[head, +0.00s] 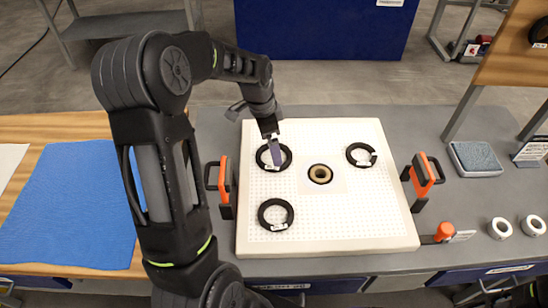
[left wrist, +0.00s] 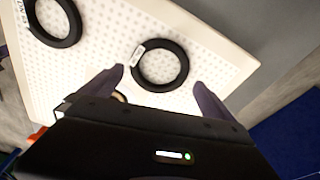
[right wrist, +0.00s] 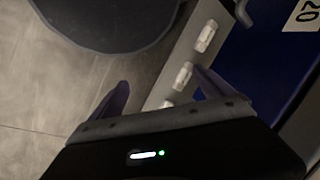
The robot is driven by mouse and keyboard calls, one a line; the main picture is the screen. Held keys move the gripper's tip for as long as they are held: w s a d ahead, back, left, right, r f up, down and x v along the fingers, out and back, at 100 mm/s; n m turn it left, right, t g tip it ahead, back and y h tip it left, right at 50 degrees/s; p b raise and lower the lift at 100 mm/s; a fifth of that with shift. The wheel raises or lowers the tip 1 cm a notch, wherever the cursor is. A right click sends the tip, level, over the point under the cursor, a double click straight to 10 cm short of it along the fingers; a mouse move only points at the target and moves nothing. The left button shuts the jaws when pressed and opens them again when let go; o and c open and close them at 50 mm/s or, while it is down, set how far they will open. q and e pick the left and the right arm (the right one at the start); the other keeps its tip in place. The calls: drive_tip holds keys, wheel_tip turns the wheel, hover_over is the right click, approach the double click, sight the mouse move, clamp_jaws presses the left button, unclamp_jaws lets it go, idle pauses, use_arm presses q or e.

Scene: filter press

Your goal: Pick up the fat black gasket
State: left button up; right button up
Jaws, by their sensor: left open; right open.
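Three black ring gaskets lie flat on the white perforated plate (head: 330,225): one at the upper left (head: 260,157), one at the lower left (head: 290,213) and one at the upper right (head: 350,154). They are close in size; I cannot tell for sure which is the fat one. Each carries a small white tag. My left gripper (head: 273,148) is open and empty above the upper-left gasket, hiding part of it. In the left wrist view that gasket (left wrist: 185,65) sits between and just beyond the fingertips. My right gripper (right wrist: 162,82) is open and empty, away from the plate.
A brown-centred port (head: 320,174) is in the plate's middle. Orange-and-black handles (head: 224,187) (head: 423,175) stand at both sides. A blue mat (head: 75,205) lies left; a grey-blue pad (head: 475,158) and white rings (head: 500,228) lie right. The right wrist view shows floor and a bench edge.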

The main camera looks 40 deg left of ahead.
use_arm(q)
drive_tip(key=f+b, duration=0.1)
drive_tip(key=f, duration=0.1)
drive_tip(key=f+b, duration=0.1)
drive_tip(key=f, duration=0.1)
drive_tip(key=shift+w+d+f, duration=0.15)
drive_tip(key=shift+w+d, duration=0.05)
idle(0.3)
drive_tip(key=c, duration=1.1)
wheel_tip(320, 180, up, 10)
drive_tip(key=p, duration=0.6)
drive_tip(key=shift+p, duration=0.3)
